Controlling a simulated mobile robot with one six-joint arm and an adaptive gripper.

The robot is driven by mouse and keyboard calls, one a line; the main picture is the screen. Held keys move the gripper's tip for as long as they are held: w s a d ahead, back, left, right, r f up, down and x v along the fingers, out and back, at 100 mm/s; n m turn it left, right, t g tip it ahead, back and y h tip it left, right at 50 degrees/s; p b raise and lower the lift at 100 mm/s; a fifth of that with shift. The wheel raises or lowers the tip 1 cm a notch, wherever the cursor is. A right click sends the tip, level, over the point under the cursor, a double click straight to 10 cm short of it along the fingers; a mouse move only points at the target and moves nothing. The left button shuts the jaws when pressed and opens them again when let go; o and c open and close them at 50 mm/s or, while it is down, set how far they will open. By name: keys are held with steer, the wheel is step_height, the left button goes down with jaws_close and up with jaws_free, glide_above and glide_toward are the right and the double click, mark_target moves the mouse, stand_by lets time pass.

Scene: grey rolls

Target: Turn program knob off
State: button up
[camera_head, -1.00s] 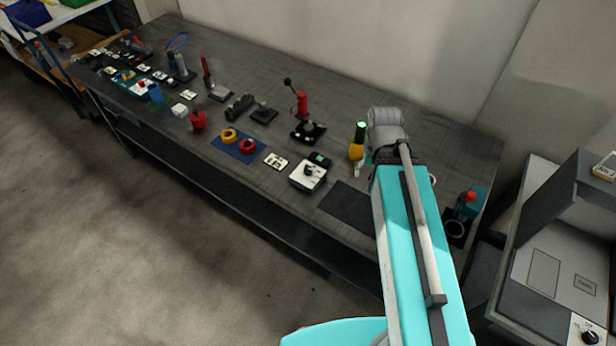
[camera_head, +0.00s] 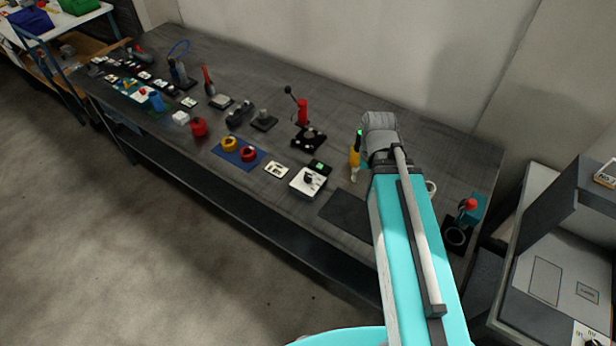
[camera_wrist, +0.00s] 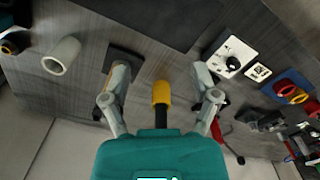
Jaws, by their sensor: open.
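A white box with a black knob (camera_head: 308,181) stands near the front edge of the grey bench; its knob also shows upper right in the wrist view (camera_wrist: 231,60). A second panel (camera_head: 586,334), on the machine at the lower right, is cut off by the picture edge. I cannot tell which carries the program knob. My gripper (camera_wrist: 160,82) is open above the bench, with the white box off to its right in the wrist view. A yellow-and-black tool (camera_wrist: 161,94) shows between the fingers, with gaps on both sides. In the head view my arm hides the gripper.
A yellow tool with a green light (camera_head: 355,152) stands by my arm. A dark mat (camera_head: 345,212) lies right of the white box. Red and yellow rings on a blue mat (camera_head: 237,157) lie to its left. A red-topped teal device (camera_head: 470,212) stands at the right end.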

steer(key=w+a+f+m+b, duration=0.1)
steer(key=w+a+f+m, duration=0.15)
steer(key=w+a, duration=0.4)
steer(key=m+b, duration=0.2)
steer(key=m, duration=0.2)
glide_above(308, 176)
steer(key=shift+s+f, duration=0.1)
steer(key=shift+f, duration=0.1)
steer(key=shift+f, duration=0.15)
step_height(308, 176, down, 14)
steer(key=b, duration=1.3)
steer(key=shift+r, duration=0.2)
steer(key=shift+c, duration=0.2)
jaws_close()
